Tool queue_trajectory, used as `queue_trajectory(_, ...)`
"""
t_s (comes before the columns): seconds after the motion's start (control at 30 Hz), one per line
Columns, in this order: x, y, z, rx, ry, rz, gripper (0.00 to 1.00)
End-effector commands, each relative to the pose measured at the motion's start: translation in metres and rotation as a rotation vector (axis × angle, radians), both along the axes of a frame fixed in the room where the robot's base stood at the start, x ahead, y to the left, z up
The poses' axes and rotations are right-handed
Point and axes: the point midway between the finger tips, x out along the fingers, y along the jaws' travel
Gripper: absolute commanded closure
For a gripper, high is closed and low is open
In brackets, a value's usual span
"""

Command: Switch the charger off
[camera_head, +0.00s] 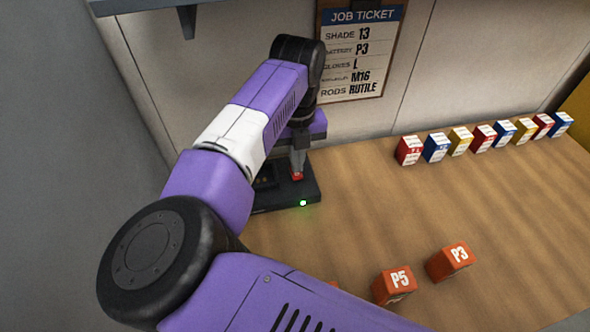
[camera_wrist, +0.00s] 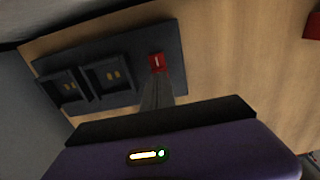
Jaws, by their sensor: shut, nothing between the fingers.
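The charger (camera_head: 312,190) is a dark flat box on the wooden bench, partly hidden behind my arm in the head view. A green light (camera_head: 303,203) glows on its front edge. In the wrist view the charger (camera_wrist: 128,63) shows two empty-looking bays with contacts and a red switch (camera_wrist: 156,62) marked with a white line. The red switch also shows in the head view (camera_head: 297,176). My gripper (camera_head: 297,168) is shut and empty, pointing down with its tips at the switch. In the wrist view its fingers (camera_wrist: 157,80) end right beside the switch; I cannot tell whether they touch it.
Orange blocks marked P5 (camera_head: 395,284) and P3 (camera_head: 449,261) stand at the front of the bench (camera_head: 440,205). Several small red, blue and yellow boxes (camera_head: 484,138) line the back. A job ticket (camera_head: 355,50) hangs on the wall. The bench middle is clear.

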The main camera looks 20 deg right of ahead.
Motion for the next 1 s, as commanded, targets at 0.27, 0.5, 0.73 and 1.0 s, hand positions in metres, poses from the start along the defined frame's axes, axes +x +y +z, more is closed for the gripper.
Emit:
queue_trajectory(0.27,0.0,0.0,-0.004,0.0,0.0,0.0,1.0)
queue_trajectory(0.5,0.0,0.0,-0.008,0.0,0.0,0.0,1.0)
queue_trajectory(0.73,0.0,0.0,-0.011,0.0,0.0,0.0,1.0)
queue_trajectory(1.0,0.0,0.0,-0.014,0.0,0.0,0.0,1.0)
